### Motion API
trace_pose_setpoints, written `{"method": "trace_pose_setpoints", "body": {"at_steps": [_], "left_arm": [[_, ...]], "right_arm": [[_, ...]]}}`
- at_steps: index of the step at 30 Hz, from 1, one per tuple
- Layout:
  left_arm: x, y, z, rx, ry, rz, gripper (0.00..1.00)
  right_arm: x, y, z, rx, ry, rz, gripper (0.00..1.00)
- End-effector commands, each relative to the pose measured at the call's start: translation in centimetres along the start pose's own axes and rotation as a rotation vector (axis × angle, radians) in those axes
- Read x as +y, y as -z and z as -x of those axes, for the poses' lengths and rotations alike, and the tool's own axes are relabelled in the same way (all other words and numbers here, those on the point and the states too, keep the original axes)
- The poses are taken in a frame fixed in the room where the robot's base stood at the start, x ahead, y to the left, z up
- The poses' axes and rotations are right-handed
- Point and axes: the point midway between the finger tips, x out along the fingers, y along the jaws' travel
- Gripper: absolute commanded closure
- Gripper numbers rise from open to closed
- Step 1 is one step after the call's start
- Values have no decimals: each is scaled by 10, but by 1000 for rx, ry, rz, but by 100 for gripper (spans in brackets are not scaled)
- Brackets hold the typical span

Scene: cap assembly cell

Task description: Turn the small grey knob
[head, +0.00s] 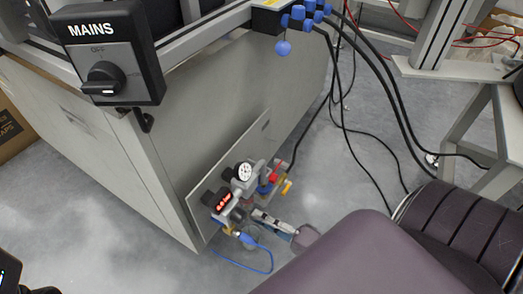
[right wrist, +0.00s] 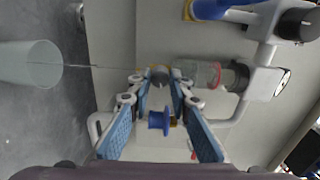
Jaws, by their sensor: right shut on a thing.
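The small grey knob (right wrist: 159,79) sits on the pneumatic unit low on the side panel of the cell. In the right wrist view it shows between my fingertips, with a yellow edge behind it. My right gripper (right wrist: 158,84) is shut on it; its two blue-padded fingers touch it from either side. In the head view my right gripper (head: 258,214) reaches in from the lower right to the unit, and I cannot make out the knob there.
The unit carries a round gauge (head: 244,172), a red display (head: 223,201) and a red handle (head: 274,176). A blue hose (head: 262,270) hangs below. A MAINS switch (head: 103,78) is at the upper left. Black cables (head: 345,130) run down to the floor.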

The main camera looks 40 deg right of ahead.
Motion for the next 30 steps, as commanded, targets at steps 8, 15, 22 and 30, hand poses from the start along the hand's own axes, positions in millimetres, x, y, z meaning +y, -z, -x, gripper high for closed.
{"method": "trace_pose_setpoints", "body": {"at_steps": [8, 15, 22, 30], "left_arm": [[0, 0, 0, 0, 0, 0, 33], [0, 0, 0, 1, -1, 0, 33], [0, 0, 0, 3, -2, -1, 33], [0, 1, -1, 5, -2, -1, 33]], "right_arm": [[1, 0, 0, -1, -2, -163, 100], [1, 0, 0, 0, -3, -231, 100], [1, 0, 1, 0, -3, -248, 100], [1, 0, 1, 0, -3, -248, 100]]}}
